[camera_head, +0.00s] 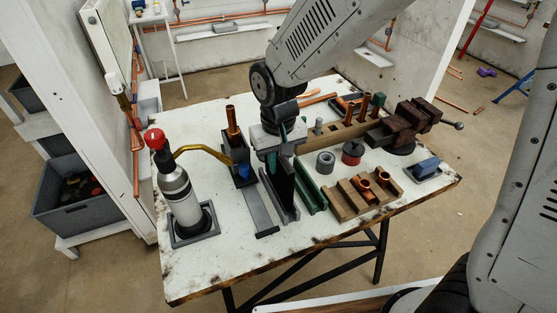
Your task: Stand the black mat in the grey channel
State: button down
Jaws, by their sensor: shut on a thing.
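The black mat (282,182) stands on edge below my gripper (279,150), near the middle of the table. My gripper is shut on its upper part. The grey channel (291,214) runs front to back right at the mat's lower edge. The mat is lined up with the channel and looks to be at or between its walls. I cannot tell whether its bottom edge touches the channel floor. The gripper hides the far part of the mat and channel.
A green channel (311,190) stands close on the right, a flat grey bar (261,213) close on the left. A torch bottle (181,195), a dark holder with a copper pipe (233,125), a wooden block (352,196) and a vise (405,127) stand around.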

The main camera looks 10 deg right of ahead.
jog(key=shift+f, duration=0.1)
jog(key=shift+f, duration=1.3)
jog(key=c, duration=1.3)
grip_release()
jog(key=shift+r, duration=3.5)
